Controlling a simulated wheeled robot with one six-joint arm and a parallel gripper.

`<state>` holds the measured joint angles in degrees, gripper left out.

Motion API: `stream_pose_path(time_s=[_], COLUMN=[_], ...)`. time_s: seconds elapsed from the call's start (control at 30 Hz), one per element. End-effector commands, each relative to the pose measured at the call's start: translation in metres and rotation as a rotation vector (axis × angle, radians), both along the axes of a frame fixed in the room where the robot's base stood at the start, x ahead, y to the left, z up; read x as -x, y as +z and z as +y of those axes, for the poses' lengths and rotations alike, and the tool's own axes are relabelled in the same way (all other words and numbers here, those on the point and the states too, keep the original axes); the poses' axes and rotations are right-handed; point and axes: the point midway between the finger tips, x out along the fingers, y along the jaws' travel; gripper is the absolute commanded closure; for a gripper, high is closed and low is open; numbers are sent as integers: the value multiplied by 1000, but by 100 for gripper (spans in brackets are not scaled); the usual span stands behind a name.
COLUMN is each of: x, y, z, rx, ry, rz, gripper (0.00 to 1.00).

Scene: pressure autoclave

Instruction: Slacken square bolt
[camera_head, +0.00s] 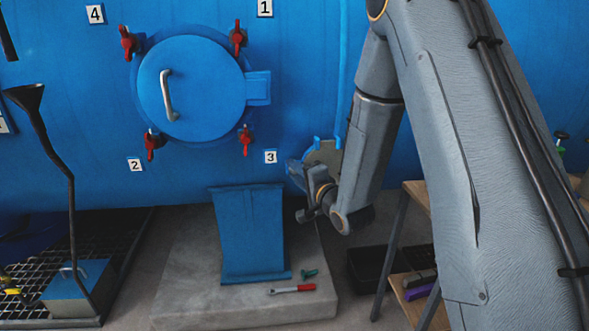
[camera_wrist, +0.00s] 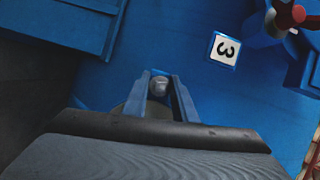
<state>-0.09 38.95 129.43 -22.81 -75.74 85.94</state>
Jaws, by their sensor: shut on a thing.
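In the wrist view a small pale metal bolt head (camera_wrist: 159,86) sits between two blue-grey finger-like bars. My gripper (camera_wrist: 161,80) is shut on this square bolt, close to the blue vessel wall. The bolt's shank and the fit of the jaws are hidden. In the head view my arm bends down and ends right of label 3 (camera_head: 270,157), beside a dull round plate (camera_head: 324,155). The bolt cannot be made out there.
A round blue hatch (camera_head: 205,85) with several red-handled clamps is left of my arm. A blue pedestal (camera_head: 248,235) stands on a concrete slab. A red-handled tool (camera_head: 292,289) lies on the slab. A wooden shelf stand (camera_head: 417,193) is at the right.

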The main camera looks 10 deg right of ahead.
Motion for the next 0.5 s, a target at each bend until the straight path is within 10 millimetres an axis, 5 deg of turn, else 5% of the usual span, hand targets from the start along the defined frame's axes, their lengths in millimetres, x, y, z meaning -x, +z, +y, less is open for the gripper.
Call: stream_pose_path(time_s=[0.5], x=[0], y=[2], z=[1], rx=[433], ry=[1], rz=[1], gripper=[98])
